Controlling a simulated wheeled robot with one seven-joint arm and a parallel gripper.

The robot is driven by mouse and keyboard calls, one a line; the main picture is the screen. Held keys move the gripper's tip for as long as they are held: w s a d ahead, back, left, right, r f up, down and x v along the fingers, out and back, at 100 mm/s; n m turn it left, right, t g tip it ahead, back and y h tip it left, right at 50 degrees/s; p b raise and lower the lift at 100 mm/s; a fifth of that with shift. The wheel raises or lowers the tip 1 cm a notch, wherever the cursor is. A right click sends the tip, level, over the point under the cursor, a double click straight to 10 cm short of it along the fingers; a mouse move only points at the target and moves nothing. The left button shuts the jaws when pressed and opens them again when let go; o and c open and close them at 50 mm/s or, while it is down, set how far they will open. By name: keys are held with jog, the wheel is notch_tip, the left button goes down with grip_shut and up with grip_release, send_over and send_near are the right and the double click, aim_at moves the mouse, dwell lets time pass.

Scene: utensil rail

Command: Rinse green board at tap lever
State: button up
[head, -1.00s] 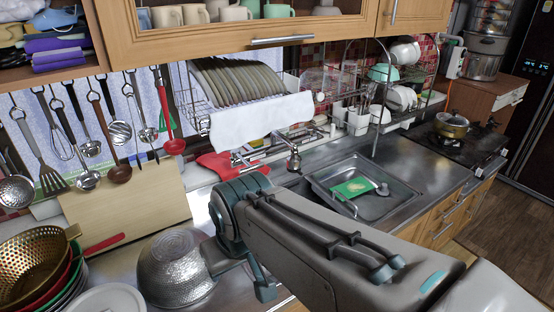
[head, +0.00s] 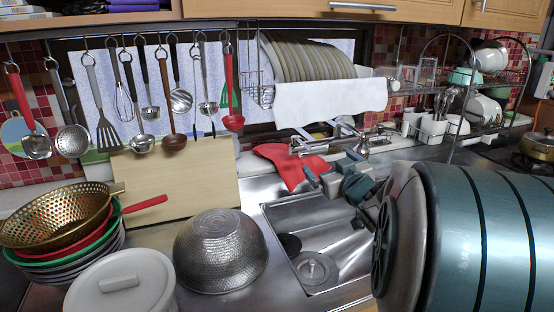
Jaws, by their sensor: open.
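The green board does not show now; the right-hand basin where it lay a second ago is hidden behind my arm. The metal tap (head: 328,139) stands at the back of the counter, below the white cloth. I cannot clearly pick out its lever. My gripper (head: 333,172) is over the back right of the left basin (head: 278,216), in front of the tap.
A red cloth (head: 284,166) lies left of my gripper. An upturned hammered metal bowl (head: 221,252), a white lidded pot (head: 122,283) and stacked colanders (head: 58,222) crowd the front left. Utensils hang on the rail (head: 108,38). A dish rack (head: 300,58) hangs above the tap.

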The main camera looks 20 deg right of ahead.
aim_at(307, 147)
jog(key=shift+n+t+y, duration=0.4)
jog(key=shift+n+y, duration=0.1)
jog(key=shift+y, duration=0.3)
jog(key=w, duration=0.9)
jog(key=w+f, duration=0.1)
jog(key=w, duration=0.4)
jog(key=shift+a, duration=0.15)
